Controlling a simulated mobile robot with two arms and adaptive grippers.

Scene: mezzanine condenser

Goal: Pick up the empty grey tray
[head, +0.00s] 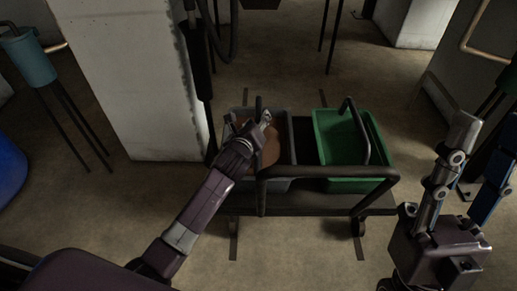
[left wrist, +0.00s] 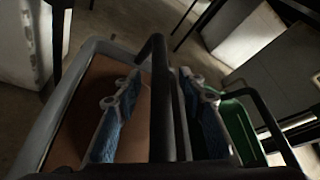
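The grey tray (head: 290,130) sits on the left half of a dark low cart, with a black arched handle. A brown thing (head: 270,150) lies inside it, so it does not look empty. In the left wrist view the tray's grey rim (left wrist: 62,105) and the brown surface (left wrist: 85,100) show at left. My left gripper (head: 262,120) is over the tray. Its two blue-padded fingers (left wrist: 160,112) are apart, on either side of the black handle bar (left wrist: 158,75); I cannot tell whether they touch it. My right gripper (head: 486,140) is open and empty at the right.
A green tray (head: 378,176) with a black handle stands beside the grey one on the cart (head: 300,203). A black rail (head: 325,171) crosses the cart's near side. A white block (head: 130,80) stands at left, close to my left arm. Floor is clear in front.

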